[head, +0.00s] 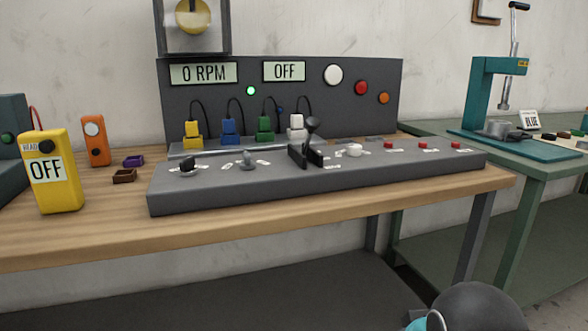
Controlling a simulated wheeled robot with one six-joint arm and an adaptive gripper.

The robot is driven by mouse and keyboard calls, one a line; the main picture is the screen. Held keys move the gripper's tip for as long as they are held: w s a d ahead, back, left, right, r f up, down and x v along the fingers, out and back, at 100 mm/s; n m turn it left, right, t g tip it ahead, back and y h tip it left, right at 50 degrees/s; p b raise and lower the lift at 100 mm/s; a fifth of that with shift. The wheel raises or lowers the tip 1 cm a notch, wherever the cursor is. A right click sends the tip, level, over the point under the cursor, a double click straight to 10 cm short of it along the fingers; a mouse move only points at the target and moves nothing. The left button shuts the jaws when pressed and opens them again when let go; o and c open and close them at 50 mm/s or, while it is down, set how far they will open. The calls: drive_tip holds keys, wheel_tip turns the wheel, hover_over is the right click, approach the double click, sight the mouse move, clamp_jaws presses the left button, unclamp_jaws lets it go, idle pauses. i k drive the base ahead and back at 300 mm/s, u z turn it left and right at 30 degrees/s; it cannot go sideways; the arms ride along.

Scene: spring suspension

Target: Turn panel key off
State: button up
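The grey control panel (330,181) lies on the wooden bench with several controls in a row. At its left end is a small black knob or key (187,164) on a round base. It looks most like the panel key, but its label and exact turn are too small to read. A grey toggle (248,160) sits to its right, then a black lever (311,135) and a white knob (349,150). The upright panel behind has displays reading "0 RPM" (204,73) and "OFF" (284,71). A green lamp (251,90) there is lit.
A yellow meter (52,171) reading "OFF" and an orange device (95,141) stand left of the panel. Several red buttons (423,145) line its right end. A teal press (495,110) stands on the green table at right. The bench (330,206) is bare along its front.

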sight(186, 168)
drive_tip(key=z, duration=0.1)
drive_tip(key=k, duration=1)
drive_tip(key=u, duration=1.05)
drive_tip(key=i, duration=1.3)
drive_tip(key=z, duration=0.35)
